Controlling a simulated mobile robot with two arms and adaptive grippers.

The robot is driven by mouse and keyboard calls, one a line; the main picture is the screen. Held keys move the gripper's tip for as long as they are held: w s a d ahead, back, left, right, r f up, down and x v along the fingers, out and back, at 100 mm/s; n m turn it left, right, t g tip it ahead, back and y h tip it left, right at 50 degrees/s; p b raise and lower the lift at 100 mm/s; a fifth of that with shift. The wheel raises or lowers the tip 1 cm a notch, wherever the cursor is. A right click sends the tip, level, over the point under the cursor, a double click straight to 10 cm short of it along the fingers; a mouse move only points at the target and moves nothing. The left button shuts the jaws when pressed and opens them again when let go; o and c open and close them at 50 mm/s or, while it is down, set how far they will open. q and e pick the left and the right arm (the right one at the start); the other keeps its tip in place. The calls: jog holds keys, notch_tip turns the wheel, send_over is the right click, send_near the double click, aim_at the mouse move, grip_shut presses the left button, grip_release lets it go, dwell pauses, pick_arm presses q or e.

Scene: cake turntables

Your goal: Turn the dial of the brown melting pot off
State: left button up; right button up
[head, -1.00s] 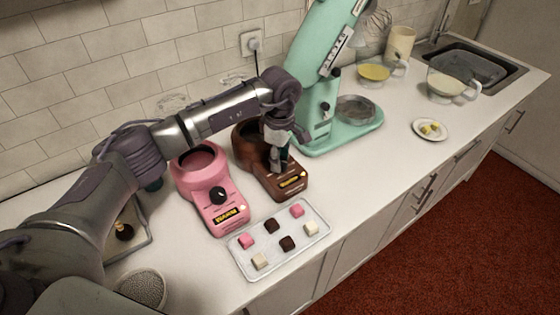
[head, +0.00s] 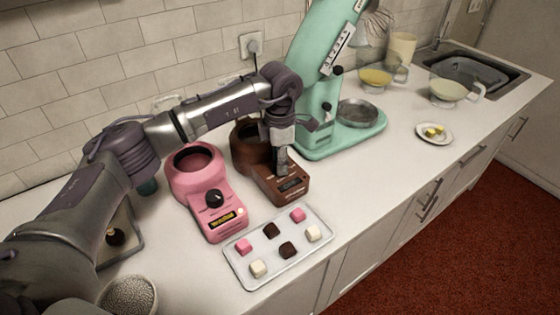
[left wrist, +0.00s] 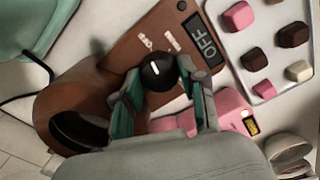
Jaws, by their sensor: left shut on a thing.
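The brown melting pot (head: 250,141) stands on the counter to the right of the pink pot. In the left wrist view its brown body (left wrist: 115,62) carries a black dial (left wrist: 160,77) with a white mark, and a display (left wrist: 203,46) that reads OFF. My left gripper (head: 281,170) reaches down onto the pot's front. In the wrist view the fingers of my left gripper (left wrist: 159,70) are on either side of the dial, shut on it. The gripper hides the dial in the head view. My right gripper is not in view.
The pink melting pot (head: 190,176) stands close on the left, its display lit yellow. A tray (head: 273,280) of chocolates lies in front. A mint stand mixer (head: 319,110) stands close behind on the right. The counter right of the tray is clear.

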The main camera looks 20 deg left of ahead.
pick_arm(q)
jog(key=shift+r, duration=0.1)
dwell(0.3)
jog(key=o, duration=1.1)
jog(key=shift+o, duration=0.2)
jog(key=shift+r, duration=3.95)
jog(key=shift+r, duration=0.1)
